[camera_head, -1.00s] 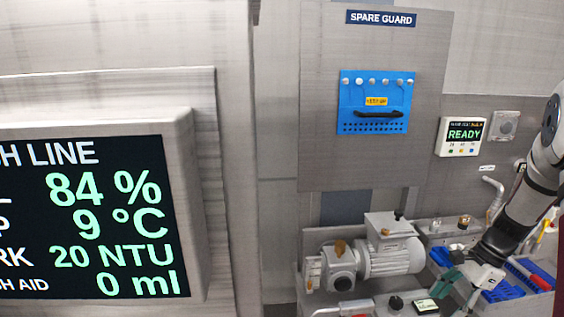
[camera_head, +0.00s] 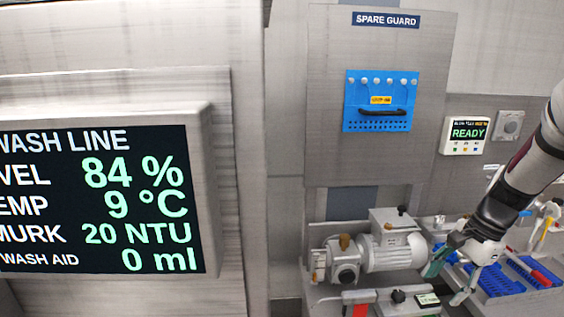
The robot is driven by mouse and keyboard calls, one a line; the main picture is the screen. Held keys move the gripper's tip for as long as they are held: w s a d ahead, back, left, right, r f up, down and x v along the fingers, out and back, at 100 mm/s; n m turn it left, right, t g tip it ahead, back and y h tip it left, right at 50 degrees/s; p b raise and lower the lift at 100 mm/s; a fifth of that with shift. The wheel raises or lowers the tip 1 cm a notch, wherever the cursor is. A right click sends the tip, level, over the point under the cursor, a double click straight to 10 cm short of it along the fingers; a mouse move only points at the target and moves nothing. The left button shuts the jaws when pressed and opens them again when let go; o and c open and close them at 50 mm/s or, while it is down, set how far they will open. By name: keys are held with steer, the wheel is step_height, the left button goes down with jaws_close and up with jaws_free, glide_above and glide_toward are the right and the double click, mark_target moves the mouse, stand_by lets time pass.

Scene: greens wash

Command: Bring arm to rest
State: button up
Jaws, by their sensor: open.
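My arm comes in from the right edge, and its gripper (camera_head: 447,284) hangs at the lower right. The gripper is open, with its green-tipped fingers spread and nothing visible between them. It is in front of the bench, just right of the grey motor pump (camera_head: 372,255) and left of a blue tray (camera_head: 497,279). Whether the fingertips touch anything cannot be told.
A large wash line display (camera_head: 95,200) fills the left. A blue spare guard (camera_head: 379,101) hangs on the back panel. A small READY screen (camera_head: 465,136) is on the wall near my arm. Tools and a small meter (camera_head: 427,300) crowd the bench.

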steer(key=s+a+r+n+t+h, duration=0.2)
steer(key=s+a+r+n, duration=0.5)
steer(key=a+r, duration=0.55)
steer(key=s+a+r+n+t, duration=0.1)
steer(key=s+a+r+n, duration=0.1)
steer(key=s+n, duration=0.2)
steer(key=s+a+r+n+t+h, duration=0.1)
steer(key=s+a+r+n, duration=0.1)
steer(key=s, duration=0.5)
steer(key=shift+s+a+n+t, duration=0.4)
steer(key=shift+a+n, duration=0.2)
steer(key=shift+n, duration=0.4)
